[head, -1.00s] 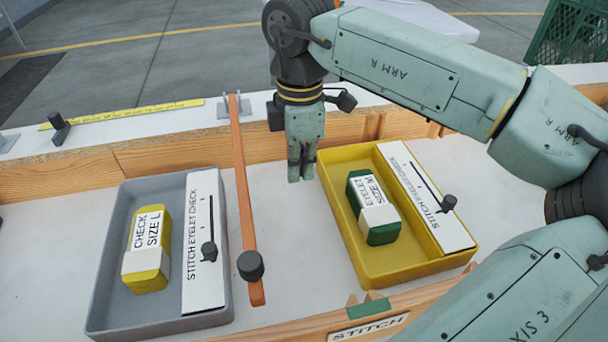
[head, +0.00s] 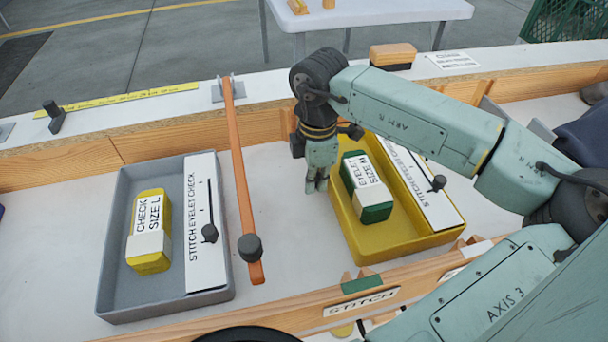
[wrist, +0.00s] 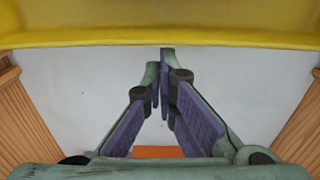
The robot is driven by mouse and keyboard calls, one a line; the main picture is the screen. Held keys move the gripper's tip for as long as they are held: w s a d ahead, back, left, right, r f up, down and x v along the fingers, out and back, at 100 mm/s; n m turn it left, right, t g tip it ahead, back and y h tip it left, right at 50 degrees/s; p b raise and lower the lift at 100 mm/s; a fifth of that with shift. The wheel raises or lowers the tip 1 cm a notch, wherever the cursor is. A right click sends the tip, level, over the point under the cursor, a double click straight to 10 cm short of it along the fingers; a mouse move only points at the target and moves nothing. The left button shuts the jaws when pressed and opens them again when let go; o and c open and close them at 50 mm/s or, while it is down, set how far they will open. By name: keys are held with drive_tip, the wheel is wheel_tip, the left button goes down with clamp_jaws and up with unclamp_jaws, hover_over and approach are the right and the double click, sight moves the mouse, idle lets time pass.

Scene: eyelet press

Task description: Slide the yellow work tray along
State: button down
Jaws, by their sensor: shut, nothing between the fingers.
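The yellow work tray (head: 408,246) lies in the white-floored channel, right of centre in the head view. It holds a green box (head: 376,213) labelled EYELET SIZE M and a white STITCH EYELET CHECK card (head: 425,196) with a dark knob. My gripper (head: 316,188) points down just outside the tray's left wall, with its fingers shut and empty. In the wrist view, the tray's yellow wall (wrist: 160,32) spans the top, just beyond the closed fingers (wrist: 163,75). I cannot tell whether they touch it. My arm hides the tray's far left corner.
An orange bar (head: 241,180) with a dark knob crosses the channel left of my gripper. Beyond it lies a grey tray (head: 110,262) with a yellow box. Wooden rails line the channel; the front one bears a STITCH label (head: 361,301). Dark cloth (head: 585,140) lies at the right.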

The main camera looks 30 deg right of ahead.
sight(368, 173)
drive_tip(key=shift+d, duration=0.1)
drive_tip(key=s+d+b, duration=0.1)
drive_tip(key=d, duration=0.2)
drive_tip(key=s+d+b, duration=0.1)
drive_tip(key=d+b, duration=0.1)
drive_tip(key=d, duration=0.2)
drive_tip(key=s+d+b, duration=0.1)
drive_tip(key=d+b, duration=0.1)
drive_tip(key=d, duration=0.2)
drive_tip(key=shift+f, duration=0.25)
drive_tip(key=s+d, duration=0.1)
drive_tip(key=d, duration=0.5)
drive_tip(key=s+d, duration=0.2)
drive_tip(key=d, duration=0.3)
drive_tip(key=s+d+p, duration=0.1)
drive_tip(key=d, duration=0.5)
drive_tip(key=shift+s+d+r, duration=0.2)
drive_tip(key=shift+d+r, duration=0.1)
drive_tip(key=shift+r, duration=0.1)
drive_tip(key=shift+s+d+f, duration=0.15)
drive_tip(key=shift+d, duration=0.3)
